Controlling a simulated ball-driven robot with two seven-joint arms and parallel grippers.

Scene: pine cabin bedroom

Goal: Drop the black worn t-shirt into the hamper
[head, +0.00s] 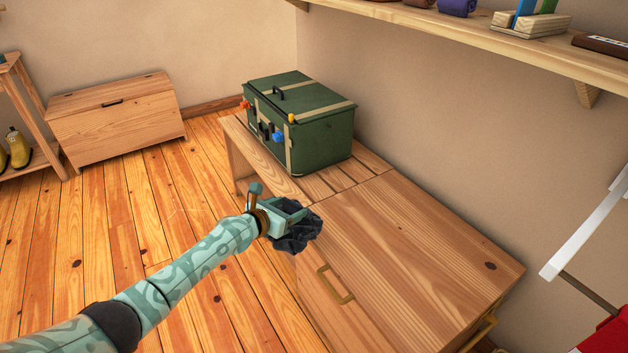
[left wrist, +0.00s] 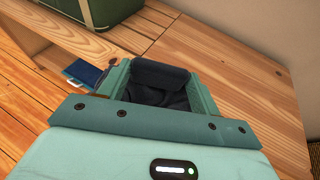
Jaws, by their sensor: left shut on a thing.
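The black t-shirt (head: 298,238) is a crumpled dark bundle in my left gripper (head: 292,217). The gripper is shut on it and holds it by the near left edge of the pine cabinet (head: 420,245). In the left wrist view the dark cloth (left wrist: 158,90) fills the space between the fingers (left wrist: 160,80). I cannot tell from the head view how high the shirt is above the wood. The cabinet has a plain top and a brass handle (head: 335,285) on its front. No open hamper is plain to see. My right gripper is not in view.
A green box (head: 320,125) stands on the slatted far end of the pine unit. A pine chest (head: 118,120) stands at the back left, beside a shoe rack (head: 30,130). A wall shelf (head: 480,40) runs overhead at right. Floor to the left is clear.

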